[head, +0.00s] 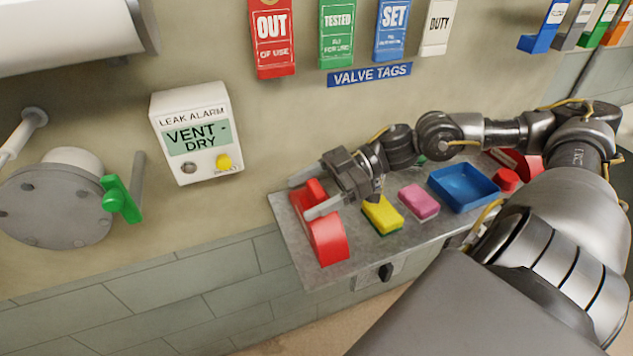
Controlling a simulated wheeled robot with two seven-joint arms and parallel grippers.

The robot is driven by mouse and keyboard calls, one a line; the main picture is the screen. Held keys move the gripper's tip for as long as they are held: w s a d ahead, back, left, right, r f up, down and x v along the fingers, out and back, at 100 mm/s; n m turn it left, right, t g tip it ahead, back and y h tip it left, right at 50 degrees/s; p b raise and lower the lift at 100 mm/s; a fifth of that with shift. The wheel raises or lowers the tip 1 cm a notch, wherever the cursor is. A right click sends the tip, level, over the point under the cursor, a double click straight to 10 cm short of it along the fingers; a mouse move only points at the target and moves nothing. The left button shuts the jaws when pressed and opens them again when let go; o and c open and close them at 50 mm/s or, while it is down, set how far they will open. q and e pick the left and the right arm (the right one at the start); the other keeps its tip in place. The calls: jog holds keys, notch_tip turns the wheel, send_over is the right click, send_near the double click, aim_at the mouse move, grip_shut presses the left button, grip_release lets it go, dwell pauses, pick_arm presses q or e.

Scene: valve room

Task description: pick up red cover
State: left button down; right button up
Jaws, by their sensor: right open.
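The red cover (327,241) stands at the left end of the grey metal shelf (297,245), with a narrower upright part at its far end. My right gripper (306,197) comes in from the right, above the shelf. It is open, with one finger on the far side of the cover's narrow upper part and the other on the near side. The near finger hides some of the cover. I cannot tell whether either finger touches it. My left gripper is out of view.
A yellow sponge (381,214), a pink sponge (419,201), a blue tray (464,187) and red items (507,179) lie on the shelf to the right. A leak alarm box (194,135) and a pipe flange with a green handle (121,200) are on the wall at left.

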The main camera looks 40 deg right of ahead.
jog(key=shift+a, duration=0.2)
jog(key=c, duration=1.5)
jog(key=shift+o, duration=0.2)
notch_tip(320, 180, up, 13)
notch_tip(320, 180, up, 5)
jog(key=p, duration=0.3)
send_over(308, 204)
